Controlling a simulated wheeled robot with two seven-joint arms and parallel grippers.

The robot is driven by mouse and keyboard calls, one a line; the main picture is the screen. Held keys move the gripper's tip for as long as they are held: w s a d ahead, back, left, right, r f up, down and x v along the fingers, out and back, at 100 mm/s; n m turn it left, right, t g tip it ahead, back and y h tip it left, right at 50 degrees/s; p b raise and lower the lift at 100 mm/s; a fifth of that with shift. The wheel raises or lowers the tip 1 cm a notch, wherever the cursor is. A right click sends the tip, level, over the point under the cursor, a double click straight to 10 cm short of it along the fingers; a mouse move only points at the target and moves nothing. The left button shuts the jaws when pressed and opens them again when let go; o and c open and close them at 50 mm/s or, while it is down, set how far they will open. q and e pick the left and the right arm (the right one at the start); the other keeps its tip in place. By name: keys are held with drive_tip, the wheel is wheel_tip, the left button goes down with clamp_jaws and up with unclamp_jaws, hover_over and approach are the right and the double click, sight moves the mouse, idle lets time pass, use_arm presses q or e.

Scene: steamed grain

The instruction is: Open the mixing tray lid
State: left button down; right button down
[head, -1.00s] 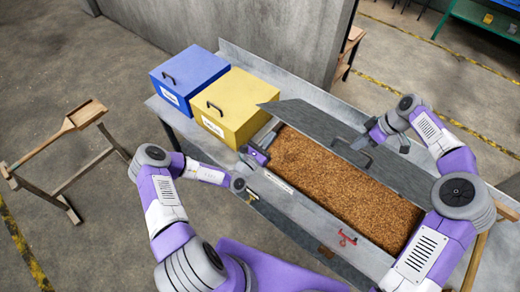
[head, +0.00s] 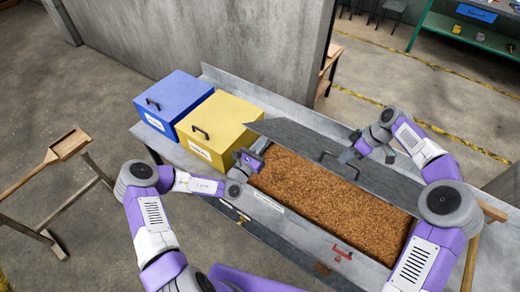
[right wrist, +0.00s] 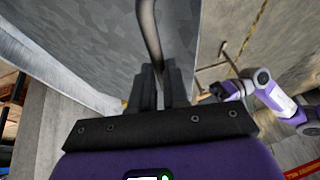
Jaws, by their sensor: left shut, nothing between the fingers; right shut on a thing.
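The mixing tray (head: 290,225) is a long grey metal trough holding brown grain (head: 320,195). Its flat grey lid (head: 300,140) stands raised and tilted along the far side, leaving the grain exposed. My right gripper (head: 347,156) is shut on the lid's dark handle (head: 325,168). In the right wrist view, the handle (right wrist: 150,35) runs up from between the closed fingers (right wrist: 160,85). My left gripper (head: 250,160) is shut and empty at the tray's left end, near the lid's left corner. Whether it touches the lid or tray I cannot tell.
A yellow box (head: 215,125) and a blue box (head: 172,98) with handles stand left of the tray. A red handle (head: 341,252) is on the tray's front side. A wooden scoop (head: 60,150) rests on a stand at the left. A concrete wall (head: 250,40) rises behind.

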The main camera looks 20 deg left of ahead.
drive_tip(key=c, duration=1.5)
unclamp_jaws()
drive_tip(key=shift+w+d+f, duration=0.2)
drive_tip(key=shift+d+f, duration=0.2)
drive_tip(key=shift+f, duration=0.15)
drive_tip(key=o, duration=0.4)
drive_tip(key=shift+w+f, duration=0.1)
drive_tip(key=shift+w, duration=0.25)
use_arm(q)
drive_tip(key=shift+w+d+f, duration=0.1)
drive_tip(key=shift+w+f, duration=0.05)
drive_tip(key=shift+w, duration=0.3)
use_arm(e)
drive_tip(key=shift+a, duration=0.1)
